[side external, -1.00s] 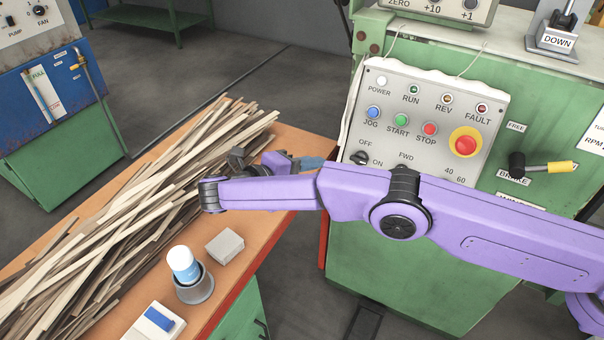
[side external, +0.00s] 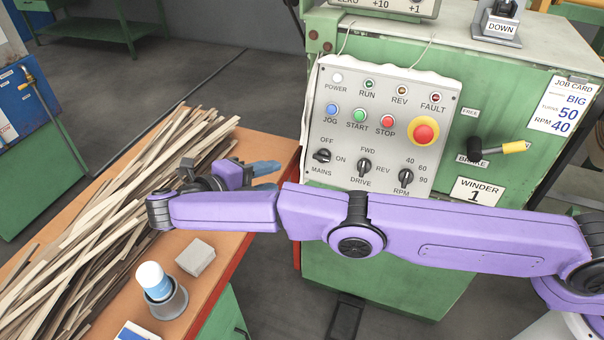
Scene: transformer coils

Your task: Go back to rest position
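My gripper (side external: 263,171) is at the end of my purple arm, in front of the control panel's lower left and above the orange bench top. Its blue-grey fingers point right toward the green winder machine (side external: 385,265). They are small and partly behind the arm, so I cannot tell whether they are open or shut. Nothing is clearly seen in them. The control panel (side external: 350,143) carries knobs, coloured buttons and a red emergency stop (side external: 424,133).
Wooden strips (side external: 110,225) lie piled on the orange bench (side external: 262,150). A grey block (side external: 195,257) and a white-blue bottle in a grey cup (side external: 168,301) stand near its front edge. A yellow-tipped brake lever (side external: 500,149) sticks out from the machine. Grey floor (side external: 190,75) is clear behind.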

